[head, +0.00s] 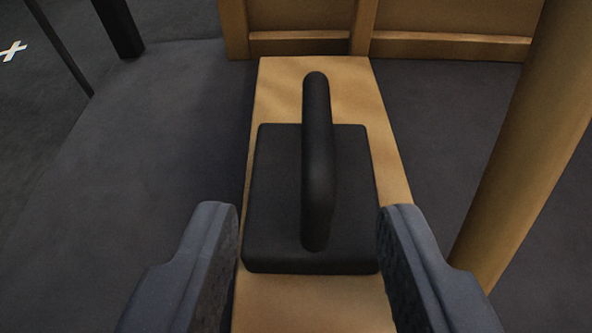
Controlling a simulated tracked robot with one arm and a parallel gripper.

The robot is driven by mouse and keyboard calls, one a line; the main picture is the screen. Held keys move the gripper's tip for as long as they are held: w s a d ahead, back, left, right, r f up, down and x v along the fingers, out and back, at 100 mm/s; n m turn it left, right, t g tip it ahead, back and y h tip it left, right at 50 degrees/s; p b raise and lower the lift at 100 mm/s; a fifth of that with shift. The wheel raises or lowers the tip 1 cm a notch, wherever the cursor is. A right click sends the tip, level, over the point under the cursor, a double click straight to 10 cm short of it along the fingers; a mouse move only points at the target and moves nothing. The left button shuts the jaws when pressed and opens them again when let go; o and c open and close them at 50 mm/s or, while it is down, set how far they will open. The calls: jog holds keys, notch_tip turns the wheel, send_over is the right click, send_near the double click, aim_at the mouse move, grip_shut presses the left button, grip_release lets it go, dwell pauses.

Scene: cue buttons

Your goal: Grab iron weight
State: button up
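The iron weight (275,210) is a dark square block with a tall looped handle (317,170) on top. It sits on a narrow wooden plank or bench (300,300) in the middle of the head view. My gripper (308,220) is open, with one finger at the left and one at the right of the weight's near part. The handle stands between the two fingers with a wide gap on each side. Whether the fingers touch the block's sides cannot be told.
A thick wooden post (530,140) leans through the right side, close to my right finger. A wooden panel frame (440,45) stands behind the plank. Thin dark posts (118,25) stand at the upper left. Grey floor (150,140) on the left is clear.

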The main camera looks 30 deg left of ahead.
aim_at(314, 130)
jog(key=b+x, duration=0.1)
jog(key=x, duration=0.3)
jog(key=shift+w+a+f, duration=0.1)
jog(key=shift+w+f, duration=0.05)
jog(key=shift+f, duration=0.05)
jog(key=shift+b+x, duration=1.1)
jog(key=shift+x, duration=1.5)
jog(key=shift+w+r, duration=0.1)
jog(key=shift+w, duration=0.05)
grip_shut()
